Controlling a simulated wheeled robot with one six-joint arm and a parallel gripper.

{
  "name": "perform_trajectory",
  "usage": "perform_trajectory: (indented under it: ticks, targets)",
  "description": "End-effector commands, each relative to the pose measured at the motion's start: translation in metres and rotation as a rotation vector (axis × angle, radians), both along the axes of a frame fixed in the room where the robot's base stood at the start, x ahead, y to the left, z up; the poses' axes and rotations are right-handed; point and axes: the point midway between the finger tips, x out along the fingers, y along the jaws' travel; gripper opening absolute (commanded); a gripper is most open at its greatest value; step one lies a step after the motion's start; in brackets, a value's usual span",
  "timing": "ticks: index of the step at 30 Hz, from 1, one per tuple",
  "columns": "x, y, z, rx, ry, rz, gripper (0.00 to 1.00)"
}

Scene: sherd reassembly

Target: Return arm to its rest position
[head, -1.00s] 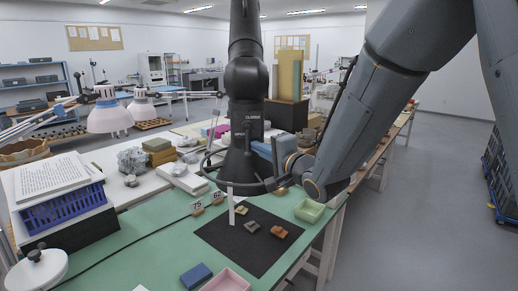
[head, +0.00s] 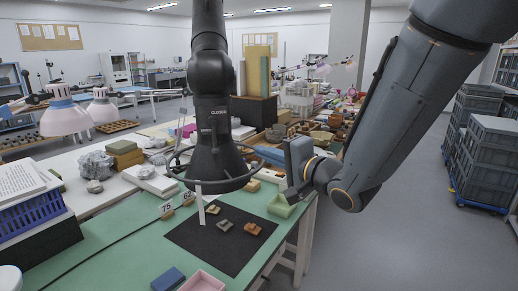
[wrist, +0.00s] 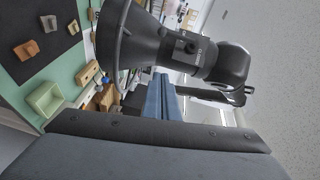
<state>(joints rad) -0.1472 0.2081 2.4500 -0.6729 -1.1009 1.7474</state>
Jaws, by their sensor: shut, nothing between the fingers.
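My gripper (head: 298,162) is shut and empty, held in the air above the right edge of the green table (head: 110,248). In the wrist view my blue-grey fingers (wrist: 161,95) are together, in front of a black hanging cone-shaped device. Three sherds lie apart on a black mat (head: 190,237): a yellowish one (head: 212,210), a grey one (head: 224,226) and an orange-brown one (head: 253,229). They also show at the upper left of the wrist view. My gripper touches none of them.
The black device (head: 212,145) with a ring hangs over the table, left of my gripper. A pale green tray (head: 281,206), pink tray (head: 203,282), blue block (head: 168,279) and white upright strip (head: 200,205) are around the mat. Open floor (head: 400,220) lies to the right.

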Motion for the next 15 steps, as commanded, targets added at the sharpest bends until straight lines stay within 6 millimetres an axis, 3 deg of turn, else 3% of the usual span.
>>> perform_trajectory:
  ticks: [4,8,11,15]
  targets:
    - [0.010,-0.034,-0.030,-0.212,0.006,-0.099,0.00]
    - [0.009,-0.089,-0.076,-0.538,0.065,-0.186,0.00]
    - [-0.007,-0.132,-0.112,-0.788,0.149,-0.192,0.00]
    - [-0.054,-0.182,-0.156,-1.085,0.311,-0.092,0.00]
